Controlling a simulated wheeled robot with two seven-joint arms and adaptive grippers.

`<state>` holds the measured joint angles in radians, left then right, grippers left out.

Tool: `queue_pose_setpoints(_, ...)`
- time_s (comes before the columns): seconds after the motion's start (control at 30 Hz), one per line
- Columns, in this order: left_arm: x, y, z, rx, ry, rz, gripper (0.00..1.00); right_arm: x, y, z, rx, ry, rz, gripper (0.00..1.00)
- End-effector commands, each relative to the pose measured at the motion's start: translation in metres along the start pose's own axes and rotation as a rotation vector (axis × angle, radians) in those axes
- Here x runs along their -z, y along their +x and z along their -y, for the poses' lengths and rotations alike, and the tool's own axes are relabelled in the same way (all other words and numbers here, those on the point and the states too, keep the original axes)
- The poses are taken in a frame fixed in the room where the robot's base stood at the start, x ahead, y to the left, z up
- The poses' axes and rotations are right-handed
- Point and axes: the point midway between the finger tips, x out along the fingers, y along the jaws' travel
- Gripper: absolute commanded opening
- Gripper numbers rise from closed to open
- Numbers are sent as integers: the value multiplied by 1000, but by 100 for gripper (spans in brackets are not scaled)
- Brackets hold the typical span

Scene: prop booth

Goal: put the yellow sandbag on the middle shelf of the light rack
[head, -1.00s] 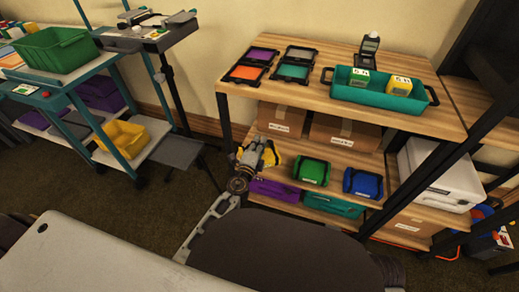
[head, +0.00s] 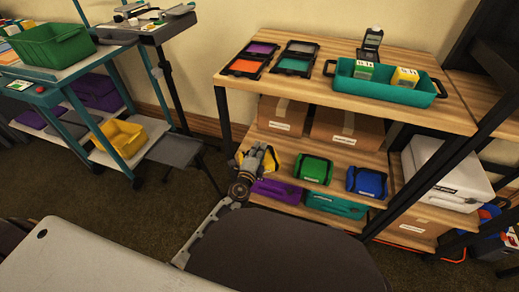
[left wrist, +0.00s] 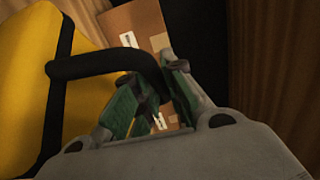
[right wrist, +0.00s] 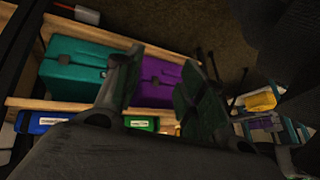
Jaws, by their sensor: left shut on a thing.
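The yellow sandbag (head: 274,162) is at the left end of the middle shelf (head: 340,159) of the light rack. My left gripper (head: 258,158) is shut on its black handle, and the bag (left wrist: 25,75) fills the left of the left wrist view. I cannot tell whether the bag rests on the boards or hangs just above them. My gripper hides part of it in the head view. My right gripper (right wrist: 158,88) is open and empty, near the lower shelf's bags in its wrist view.
A green sandbag (head: 314,170) and a blue sandbag (head: 367,182) stand to the right on the same shelf. Cardboard boxes (head: 284,116) are behind. Purple (head: 275,191) and teal (head: 335,205) cases lie on the shelf below. A teal tray (head: 385,91) is on top.

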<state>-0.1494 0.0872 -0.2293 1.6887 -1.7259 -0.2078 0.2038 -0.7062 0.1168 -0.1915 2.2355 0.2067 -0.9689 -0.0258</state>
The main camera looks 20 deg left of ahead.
Motion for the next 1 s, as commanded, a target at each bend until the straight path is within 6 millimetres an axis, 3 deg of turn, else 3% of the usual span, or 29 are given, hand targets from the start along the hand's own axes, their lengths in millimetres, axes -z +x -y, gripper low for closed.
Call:
queue_pose_setpoints(0.43,0,2,3,8,0,1,0,0,1,0,1,2,-6,40)
queue_pose_setpoints(0.6,0,2,-5,7,0,1,0,-1,9,-1,7,8,-27,40)
queue_pose_setpoints(0.73,0,2,-14,7,1,1,0,-15,23,-2,16,26,-41,40)
queue_pose_setpoints(1.0,0,2,-31,8,0,1,0,-18,32,-3,29,25,-60,40)
